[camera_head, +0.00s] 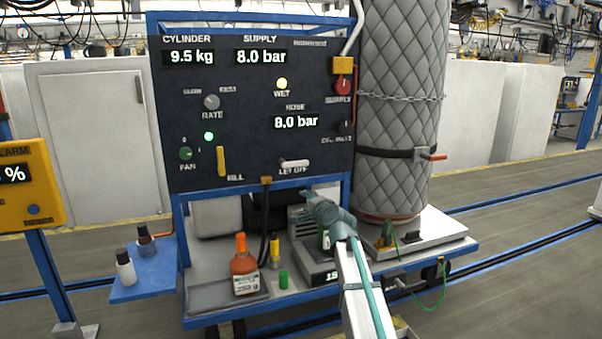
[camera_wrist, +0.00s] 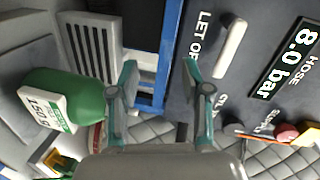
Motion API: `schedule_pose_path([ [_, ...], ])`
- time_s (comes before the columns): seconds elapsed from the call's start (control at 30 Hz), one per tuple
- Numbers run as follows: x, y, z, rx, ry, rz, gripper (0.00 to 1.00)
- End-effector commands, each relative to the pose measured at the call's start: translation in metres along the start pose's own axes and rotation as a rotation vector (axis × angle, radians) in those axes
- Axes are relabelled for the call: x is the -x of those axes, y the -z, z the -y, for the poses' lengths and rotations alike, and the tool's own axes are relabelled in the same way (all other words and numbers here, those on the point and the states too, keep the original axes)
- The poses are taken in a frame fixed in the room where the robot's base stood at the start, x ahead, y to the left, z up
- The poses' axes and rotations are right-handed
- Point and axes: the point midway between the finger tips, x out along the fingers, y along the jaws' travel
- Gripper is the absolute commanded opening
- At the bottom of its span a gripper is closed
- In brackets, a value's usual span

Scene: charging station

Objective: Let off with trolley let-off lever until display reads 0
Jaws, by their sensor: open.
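The white let-off lever (camera_head: 294,163) lies nearly level on the dark trolley panel (camera_head: 230,115), above the LET OFF label. In the wrist view the lever (camera_wrist: 231,50) is at the upper right, beyond the right finger. The hose display (camera_head: 296,122) reads 8.0 bar, also in the wrist view (camera_wrist: 290,62). The supply display (camera_head: 261,57) reads 8.0 bar and the cylinder display (camera_head: 188,57) reads 9.5 kg. My gripper (camera_wrist: 160,68) is open and empty. In the head view my gripper (camera_head: 312,197) is just below the panel, apart from the lever.
A green bottle (camera_wrist: 66,105) is at the left of the wrist view. A blue frame bar (camera_head: 265,185) runs under the panel. The yellow fill lever (camera_head: 221,161) is left of the let-off lever. A quilted cylinder (camera_head: 400,100) stands right. An orange bottle (camera_head: 244,268) stands on the trolley deck.

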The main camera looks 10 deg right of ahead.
Motion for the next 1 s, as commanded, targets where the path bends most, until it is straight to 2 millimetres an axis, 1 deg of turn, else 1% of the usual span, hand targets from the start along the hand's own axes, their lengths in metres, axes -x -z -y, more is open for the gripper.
schedule_pose_path([
  [0.03, -0.004, 0.014, 0.031, -0.046, 0.052, -0.022, 0.48],
  [0.1, -0.003, 0.026, 0.059, -0.101, 0.107, -0.044, 0.48],
  [0.2, -0.001, 0.036, 0.082, -0.150, 0.154, -0.061, 0.48],
  [0.23, 0.000, 0.038, 0.086, -0.159, 0.162, -0.064, 0.48],
  [0.37, -0.004, 0.040, 0.093, -0.171, 0.173, -0.068, 0.48],
  [0.47, -0.012, 0.041, 0.093, -0.170, 0.171, -0.067, 0.48],
  [0.57, -0.024, 0.042, 0.096, -0.170, 0.170, -0.066, 0.48],
  [0.9, -0.081, 0.047, 0.105, -0.168, 0.169, -0.066, 0.48],
  [1.0, -0.094, 0.047, 0.107, -0.167, 0.169, -0.067, 0.48],
])
